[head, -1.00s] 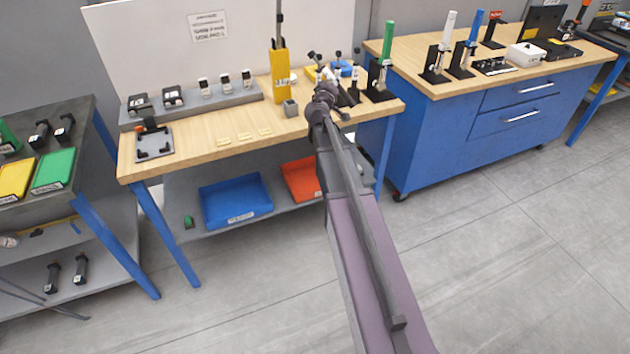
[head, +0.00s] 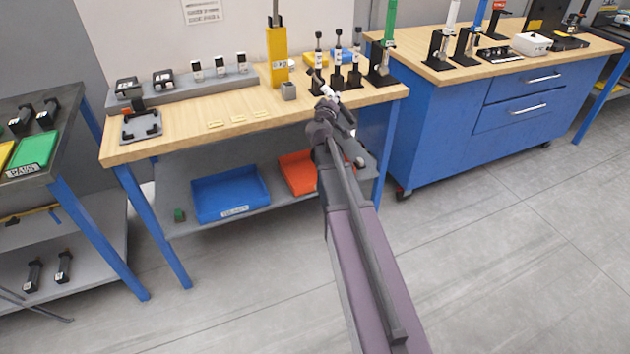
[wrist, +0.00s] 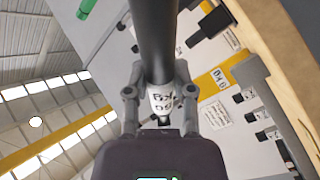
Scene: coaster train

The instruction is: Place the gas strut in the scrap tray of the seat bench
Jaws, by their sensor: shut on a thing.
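My gripper (wrist: 158,95) is shut on a dark cylindrical strut (wrist: 155,40) with a white label, seen close up in the wrist view. In the head view my gripper (head: 335,108) is in front of the right part of the wooden-topped bench (head: 190,130), near its front edge. The strut is hard to make out there. An orange-red tray (head: 298,174) sits on the bench's lower shelf, partly hidden by my arm. A blue tray (head: 230,193) with a white label is to its left. Neither tray's label is readable.
Several dark stands (head: 337,72) and a yellow post (head: 278,58) stand on the bench top near my gripper. A blue drawer cabinet (head: 440,130) is to the right. A grey rack (head: 75,150) is at the left. The floor in front is clear.

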